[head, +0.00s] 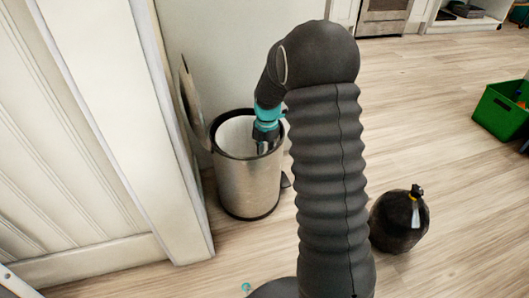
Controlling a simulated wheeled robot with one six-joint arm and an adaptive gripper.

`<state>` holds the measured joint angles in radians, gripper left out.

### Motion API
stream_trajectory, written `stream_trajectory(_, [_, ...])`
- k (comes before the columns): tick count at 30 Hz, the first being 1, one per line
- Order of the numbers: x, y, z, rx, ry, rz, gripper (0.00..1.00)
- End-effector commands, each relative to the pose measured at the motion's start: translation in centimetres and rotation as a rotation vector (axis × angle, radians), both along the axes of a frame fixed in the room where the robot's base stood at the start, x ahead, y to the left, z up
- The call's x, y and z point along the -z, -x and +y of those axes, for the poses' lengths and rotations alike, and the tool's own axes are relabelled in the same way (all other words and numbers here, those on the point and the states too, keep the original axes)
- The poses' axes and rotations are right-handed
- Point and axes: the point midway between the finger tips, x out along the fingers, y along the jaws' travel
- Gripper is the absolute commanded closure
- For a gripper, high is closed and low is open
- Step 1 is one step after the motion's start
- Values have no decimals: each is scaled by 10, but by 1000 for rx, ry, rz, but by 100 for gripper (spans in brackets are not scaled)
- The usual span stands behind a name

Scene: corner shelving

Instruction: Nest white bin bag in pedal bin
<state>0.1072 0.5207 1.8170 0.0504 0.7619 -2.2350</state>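The pedal bin (247,188), a brushed metal cylinder with a black rim, stands on the floor against the pale wall. Its lid (191,100) is swung up at the back left. My gripper (265,148) points down at the bin's mouth, with its fingers inside the rim on the right side. The fingers are small and partly hidden, so I cannot tell whether they are open or shut on something. The bin's inside (233,137) looks white to pale grey. I cannot tell whether this is the white bin bag or the bin's own lining. No separate white bag is visible.
A green crate (503,112) stands at the far right. A white panelled cabinet (120,130) rises close on the bin's left. Open wooden floor lies between bag and crate.

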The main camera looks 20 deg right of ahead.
Motion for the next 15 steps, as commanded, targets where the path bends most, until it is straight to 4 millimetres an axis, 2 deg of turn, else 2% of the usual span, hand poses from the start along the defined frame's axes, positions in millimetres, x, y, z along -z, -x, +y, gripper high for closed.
stream_trajectory(15, [-94, 3, -2, -1, 1, -4, 65])
